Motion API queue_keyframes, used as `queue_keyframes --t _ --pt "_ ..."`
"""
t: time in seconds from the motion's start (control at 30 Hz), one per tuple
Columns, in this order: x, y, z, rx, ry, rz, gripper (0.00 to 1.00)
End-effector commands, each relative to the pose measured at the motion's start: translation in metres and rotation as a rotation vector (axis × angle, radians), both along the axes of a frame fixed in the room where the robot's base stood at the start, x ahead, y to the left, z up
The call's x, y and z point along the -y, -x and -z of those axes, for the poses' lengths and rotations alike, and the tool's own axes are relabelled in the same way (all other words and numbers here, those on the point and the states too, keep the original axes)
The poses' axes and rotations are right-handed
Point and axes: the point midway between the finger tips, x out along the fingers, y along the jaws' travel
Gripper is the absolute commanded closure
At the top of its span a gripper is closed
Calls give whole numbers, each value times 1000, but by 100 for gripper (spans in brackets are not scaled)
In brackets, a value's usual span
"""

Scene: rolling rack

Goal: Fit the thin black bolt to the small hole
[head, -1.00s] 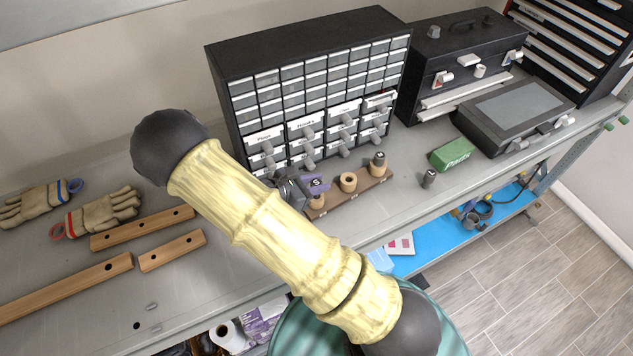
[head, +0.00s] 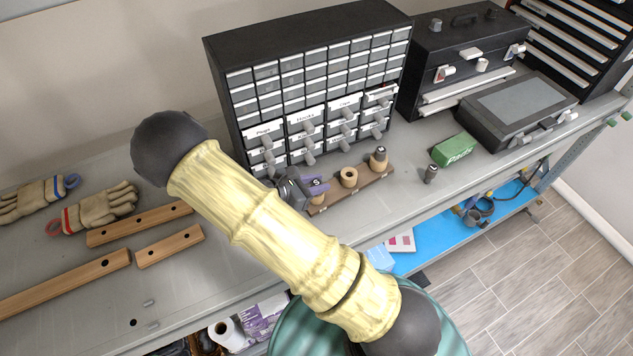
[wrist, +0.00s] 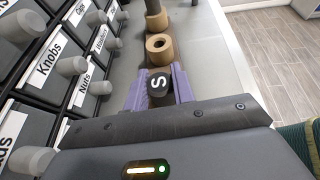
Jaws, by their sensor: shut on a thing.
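My gripper (head: 316,185) has purple fingers shut on the thin black bolt (wrist: 160,88), whose dark top is marked with a white S. In the head view the bolt is at the near left end of a brown board (head: 361,192) with wooden collars. The nearest collar (head: 317,199) shows just under my fingers; how far the bolt sits in its hole is hidden. The middle collar (head: 349,177) has an empty hole; it also shows ahead of the bolt in the wrist view (wrist: 160,50). The far collar (head: 379,164) holds another bolt (head: 381,152).
A drawer cabinet (head: 303,37) stands close behind the board, its knobs near my gripper. A separate dark bolt (head: 430,174) stands on the bench to the right, beside a green box (head: 453,150). Gloves (head: 100,208) and wooden bars (head: 170,246) lie left.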

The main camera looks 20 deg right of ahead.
Motion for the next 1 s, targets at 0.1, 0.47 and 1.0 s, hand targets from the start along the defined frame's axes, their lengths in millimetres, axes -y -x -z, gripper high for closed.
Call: queue_keyframes --t 0.1,0.47,1.0 --pt "0 0 4 0 0 0 100" --pt "0 0 3 0 0 0 50" --pt "-53 15 -16 3 -5 -3 50"
